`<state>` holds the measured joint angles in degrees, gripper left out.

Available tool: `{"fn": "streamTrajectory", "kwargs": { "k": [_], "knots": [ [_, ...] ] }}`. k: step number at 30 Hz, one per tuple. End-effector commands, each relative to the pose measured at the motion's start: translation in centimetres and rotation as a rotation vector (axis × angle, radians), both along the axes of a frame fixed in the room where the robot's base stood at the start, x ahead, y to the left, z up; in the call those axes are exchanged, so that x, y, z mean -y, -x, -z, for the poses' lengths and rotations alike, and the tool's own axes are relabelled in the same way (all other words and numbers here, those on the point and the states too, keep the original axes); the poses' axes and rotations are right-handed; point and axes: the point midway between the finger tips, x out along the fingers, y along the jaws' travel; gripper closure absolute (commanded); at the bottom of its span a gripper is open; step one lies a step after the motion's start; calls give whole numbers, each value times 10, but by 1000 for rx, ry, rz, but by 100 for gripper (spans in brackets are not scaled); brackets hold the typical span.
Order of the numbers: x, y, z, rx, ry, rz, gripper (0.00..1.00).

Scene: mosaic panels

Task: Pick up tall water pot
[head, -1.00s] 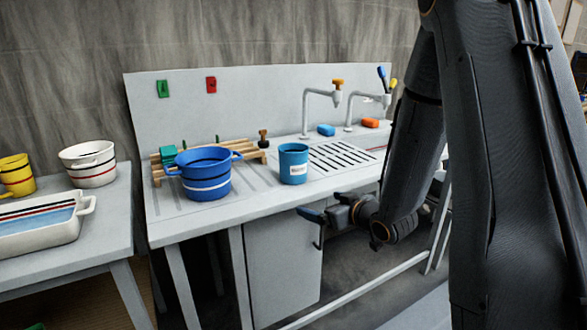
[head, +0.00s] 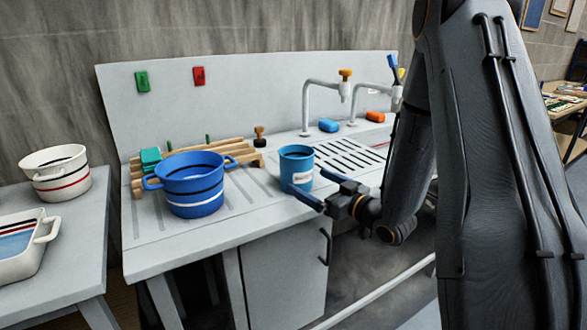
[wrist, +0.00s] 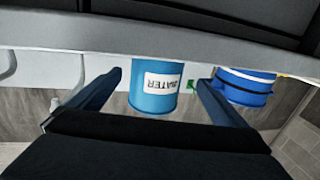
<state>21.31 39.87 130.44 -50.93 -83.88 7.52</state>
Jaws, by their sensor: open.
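The tall water pot (head: 297,168) is a blue cylinder with a white label, upright on the grey sink counter. In the wrist view, which is upside down, the pot (wrist: 150,102) shows its "WATER" label and lies in the gap between my two fingers. My gripper (head: 320,188) is open and empty at the counter's front edge, just in front and to the right of the pot. The fingers (wrist: 159,78) point toward the pot. One fingertip overlaps the pot's lower right in the head view, so I cannot tell whether it touches.
A wide blue two-handled pot (head: 193,205) stands left of the water pot, by a wooden rack (head: 228,151). A side table (head: 90,215) at left holds white striped vessels.

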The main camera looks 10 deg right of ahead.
Motion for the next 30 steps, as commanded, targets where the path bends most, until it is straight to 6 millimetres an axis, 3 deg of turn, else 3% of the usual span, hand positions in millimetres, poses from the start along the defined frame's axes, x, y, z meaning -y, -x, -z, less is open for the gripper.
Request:
{"fn": "streamTrajectory", "kwargs": {
  "k": [18, 27, 30],
  "knots": [
    [-30, -63, 1, 0, 1, -2, 3],
    [-33, -69, 1, 0, 0, 0, 3],
    [-33, -69, 1, 0, 0, -1, 17]
  ]
}}
